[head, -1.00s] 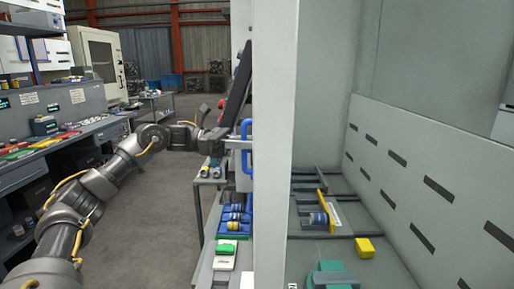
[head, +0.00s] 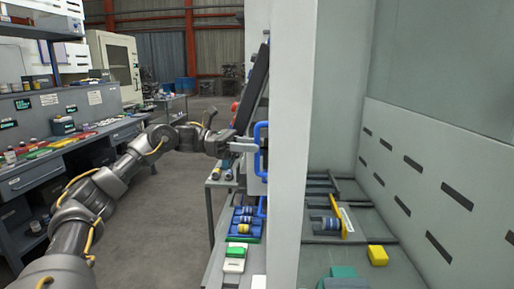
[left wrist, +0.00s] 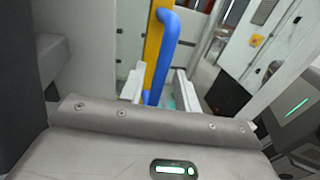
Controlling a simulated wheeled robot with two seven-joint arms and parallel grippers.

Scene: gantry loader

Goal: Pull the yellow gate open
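The yellow gate (left wrist: 153,45) shows in the left wrist view as an upright yellow strip, with the blue handle (left wrist: 165,52) in front of it. In the head view the blue handle (head: 258,133) sticks out at the left of the pale post, which hides most of what lies behind. My left gripper (head: 243,146) is at this handle. In the left wrist view its pale fingers (left wrist: 158,92) are apart, one on each side of the handle's lower part, with gaps showing. I cannot tell whether either finger touches it. My right gripper is not in view.
The tall pale post (head: 302,150) stands just right of the handle. Blue holders (head: 243,222) and a green-and-white block (head: 236,250) sit on a low shelf below. A yellow block (head: 377,255) lies inside the enclosure. A workbench (head: 75,150) stands left; open floor lies between.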

